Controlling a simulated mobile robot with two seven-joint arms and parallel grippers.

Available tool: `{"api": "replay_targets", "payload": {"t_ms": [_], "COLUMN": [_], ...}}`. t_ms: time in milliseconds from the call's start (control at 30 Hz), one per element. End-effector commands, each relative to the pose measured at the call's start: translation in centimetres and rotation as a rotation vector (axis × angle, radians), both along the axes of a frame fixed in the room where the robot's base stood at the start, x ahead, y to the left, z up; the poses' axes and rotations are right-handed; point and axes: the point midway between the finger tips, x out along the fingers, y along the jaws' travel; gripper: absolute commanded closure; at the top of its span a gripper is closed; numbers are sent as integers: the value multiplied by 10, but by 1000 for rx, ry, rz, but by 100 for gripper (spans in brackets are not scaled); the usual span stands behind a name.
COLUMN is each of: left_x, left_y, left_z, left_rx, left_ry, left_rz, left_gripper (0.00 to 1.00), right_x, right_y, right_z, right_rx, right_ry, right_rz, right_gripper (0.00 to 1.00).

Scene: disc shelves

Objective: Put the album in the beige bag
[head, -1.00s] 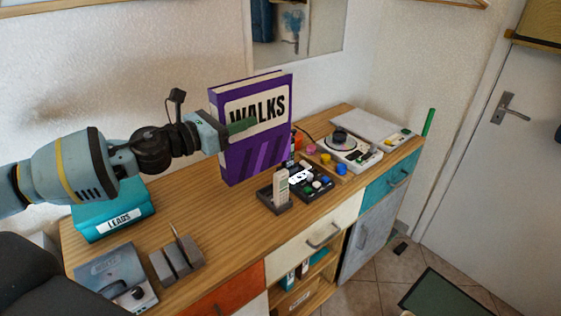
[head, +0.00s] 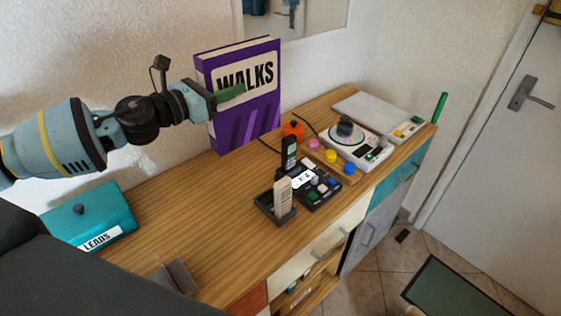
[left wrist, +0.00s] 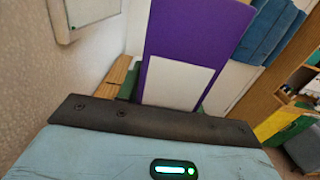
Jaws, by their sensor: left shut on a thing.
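The album, a thick purple book labelled WALKS (head: 262,118), stands upright in the air above the wooden sideboard, near the wall. My left gripper (head: 228,94) is shut on it, with a green finger across its front face. In the left wrist view the album's purple cover (left wrist: 190,30) with a white panel fills the space beyond my gripper. I cannot make out a beige bag in these frames. My right gripper is not in view.
The sideboard (head: 190,195) carries a teal LEADS box (head: 88,215), a cordless phone in its base (head: 283,198), a button panel (head: 312,186) and a disc player (head: 352,138). Bare wood lies below the album. A door (head: 490,150) is at the right.

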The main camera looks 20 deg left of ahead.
Motion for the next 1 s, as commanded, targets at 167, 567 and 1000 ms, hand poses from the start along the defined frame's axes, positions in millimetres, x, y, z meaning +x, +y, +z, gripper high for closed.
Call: {"api": "replay_targets", "payload": {"t_ms": [167, 567, 1000], "left_x": [0, 0, 0], "left_y": [0, -1, -1], "left_z": [7, -12, -47], "left_rx": [-1, -2, -4], "left_ry": [-12, -9, -8], "left_rz": [1, -2, -1], "left_gripper": [100, 100, 100], "right_x": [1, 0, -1], "right_y": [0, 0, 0], "right_z": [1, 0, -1], "right_rx": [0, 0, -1], "right_ry": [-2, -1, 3], "right_rz": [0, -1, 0], "right_gripper": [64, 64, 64]}}
